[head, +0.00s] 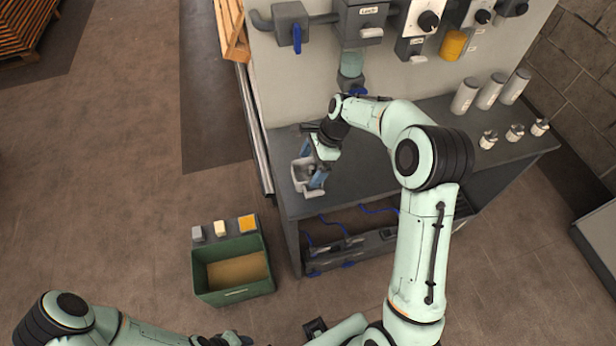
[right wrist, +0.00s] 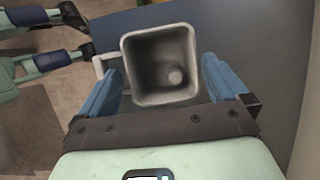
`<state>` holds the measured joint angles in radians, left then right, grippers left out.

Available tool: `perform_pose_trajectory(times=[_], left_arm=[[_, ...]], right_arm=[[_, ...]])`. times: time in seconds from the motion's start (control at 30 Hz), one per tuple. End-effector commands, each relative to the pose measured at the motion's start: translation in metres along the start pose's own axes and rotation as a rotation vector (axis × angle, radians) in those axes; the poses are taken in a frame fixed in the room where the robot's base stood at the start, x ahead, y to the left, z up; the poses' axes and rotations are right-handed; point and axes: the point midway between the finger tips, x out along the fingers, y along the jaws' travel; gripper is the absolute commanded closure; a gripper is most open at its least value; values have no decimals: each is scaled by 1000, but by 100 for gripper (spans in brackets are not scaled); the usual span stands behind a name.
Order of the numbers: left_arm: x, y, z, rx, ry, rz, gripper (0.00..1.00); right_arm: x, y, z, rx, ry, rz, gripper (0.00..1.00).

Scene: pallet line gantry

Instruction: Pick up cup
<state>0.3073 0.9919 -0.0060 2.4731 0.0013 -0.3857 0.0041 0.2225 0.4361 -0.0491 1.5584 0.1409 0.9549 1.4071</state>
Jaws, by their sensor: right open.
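The cup is a grey, square-mouthed cup with a side handle. In the head view the cup (head: 303,176) is on the left end of the dark bench top. In the right wrist view the cup (right wrist: 160,66) is upright and looks empty, with its handle to the left. My right gripper (head: 311,172) is at the cup. In the right wrist view the open right gripper (right wrist: 160,85) has one blue finger on each side of the cup. I cannot tell whether the fingers touch it. My left arm shows at the bottom left of the head view, but its fingers are not clear.
The bench (head: 357,187) stands against a panel with switches and knobs. Several canisters (head: 490,92) stand at its right end. A green crate (head: 232,292) is on the floor at the left, with small blocks behind it.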

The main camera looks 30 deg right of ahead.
Motion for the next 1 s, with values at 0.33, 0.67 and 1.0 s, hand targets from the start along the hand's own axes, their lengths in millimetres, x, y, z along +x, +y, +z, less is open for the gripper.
perform_pose_trajectory(times=[0.33, 0.67, 1.0], left_arm=[[0, 0, 0, 0, 0, 0, 57], [0, 0, 0, 0, 0, 0, 57], [0, 0, 0, 0, 0, 0, 57]], right_arm=[[46, -2, 4, -1, 0, 2, 0], [50, -2, 4, -1, 0, 0, 10], [50, -2, 4, -1, 0, -1, 42]])
